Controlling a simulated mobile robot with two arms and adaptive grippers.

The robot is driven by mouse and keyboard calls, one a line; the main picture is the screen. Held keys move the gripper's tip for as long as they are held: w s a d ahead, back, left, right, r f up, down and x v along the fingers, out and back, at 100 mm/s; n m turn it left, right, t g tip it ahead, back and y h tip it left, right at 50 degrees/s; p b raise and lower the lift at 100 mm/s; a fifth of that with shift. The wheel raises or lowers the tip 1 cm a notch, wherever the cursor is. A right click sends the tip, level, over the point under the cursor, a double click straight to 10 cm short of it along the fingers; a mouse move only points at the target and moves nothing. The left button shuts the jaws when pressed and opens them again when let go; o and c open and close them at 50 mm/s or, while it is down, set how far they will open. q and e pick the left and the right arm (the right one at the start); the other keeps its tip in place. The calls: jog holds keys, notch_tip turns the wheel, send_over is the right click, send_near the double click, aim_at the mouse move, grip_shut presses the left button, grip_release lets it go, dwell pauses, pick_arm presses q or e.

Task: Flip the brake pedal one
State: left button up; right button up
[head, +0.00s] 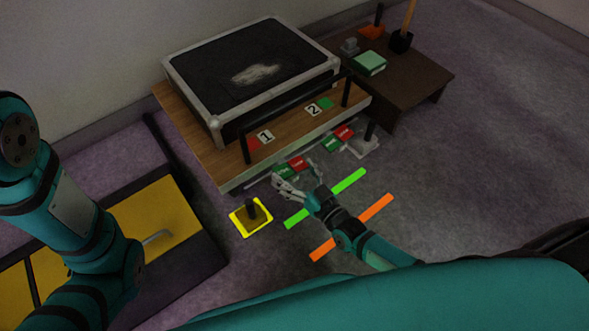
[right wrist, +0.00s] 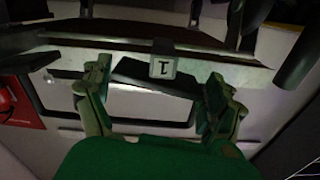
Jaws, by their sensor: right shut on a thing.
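Brake pedal one shows in the right wrist view as a dark flat bar (right wrist: 135,72) with a pale plate (right wrist: 162,68) marked 1, upside down there. My right gripper (right wrist: 155,88) has one finger at each end of this bar and is shut on it. In the head view my right gripper (head: 295,176) is at the front lower edge of the wooden cart (head: 190,129), below the label 1 (head: 265,136). Red and green tags (head: 297,164) show just behind the fingers, which partly hide the pedal. My left arm is at the left; its gripper is out of view.
A second pedal with red and green tags (head: 341,136) is right of the first. A yellow-edged plate with a dark post (head: 251,216) stands left of my right gripper. Green (head: 348,181) and orange (head: 377,212) strips lie on the floor. A brown table (head: 425,80) is at the back right.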

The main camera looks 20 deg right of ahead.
dwell(0.3)
jog(key=o, duration=0.9)
jog(key=v, duration=1.2)
jog(key=shift+s, duration=0.1)
